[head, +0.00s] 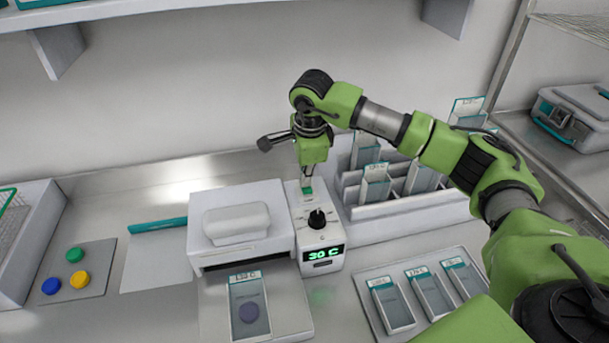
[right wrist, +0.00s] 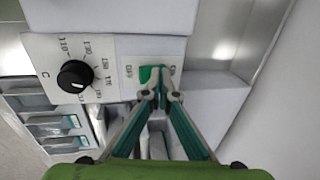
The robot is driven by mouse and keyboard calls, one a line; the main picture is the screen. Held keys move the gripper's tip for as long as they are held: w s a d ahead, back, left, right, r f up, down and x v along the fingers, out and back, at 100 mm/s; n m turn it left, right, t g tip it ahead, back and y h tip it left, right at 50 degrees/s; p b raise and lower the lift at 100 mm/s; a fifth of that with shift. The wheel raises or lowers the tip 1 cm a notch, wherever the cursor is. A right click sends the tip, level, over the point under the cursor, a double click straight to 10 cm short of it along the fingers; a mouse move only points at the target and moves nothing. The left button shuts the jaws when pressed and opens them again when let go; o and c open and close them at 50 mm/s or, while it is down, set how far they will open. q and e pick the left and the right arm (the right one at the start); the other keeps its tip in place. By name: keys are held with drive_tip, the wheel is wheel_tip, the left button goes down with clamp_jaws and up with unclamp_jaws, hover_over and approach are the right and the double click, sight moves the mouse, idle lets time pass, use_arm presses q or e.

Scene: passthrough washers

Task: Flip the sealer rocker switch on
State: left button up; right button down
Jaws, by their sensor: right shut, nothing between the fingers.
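The sealer (head: 240,222) is a white machine with a control box on its right side. The green rocker switch (right wrist: 149,73) sits on a white plate with small lettering on both sides, too small to read surely. In the head view the green switch (head: 307,191) shows just below my right fingertips. My right gripper (right wrist: 154,93) is shut and empty, pointing down, its tips at or just over the switch; I cannot tell whether they touch. The tips partly hide the switch, and its tilt is unclear. The lit display (head: 323,254) reads 30 C. My left gripper is out of view.
A black dial (head: 317,218) stands close to the switch. A pouch (head: 249,307) lies in front of the sealer. A rack of pouches (head: 400,207) is right of the control box, and a tray of pouches (head: 375,321) is nearer. Coloured discs (head: 79,279) lie left.

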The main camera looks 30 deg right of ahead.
drive_tip(key=shift+s, duration=0.3)
drive_tip(key=shift+r, duration=0.1)
drive_tip(key=shift+r, duration=0.3)
drive_tip(key=r, duration=0.2)
drive_tip(key=w+r+p, duration=0.1)
drive_tip(key=r, duration=0.1)
drive_tip(key=shift+r+p, duration=0.1)
drive_tip(key=shift+p, duration=0.2)
wheel_tip(320, 180, up, 9)
drive_tip(key=w+b, duration=0.1)
drive_tip(key=b, duration=0.2)
drive_tip(key=shift+w+d, duration=0.2)
drive_tip(key=shift+d, duration=0.05)
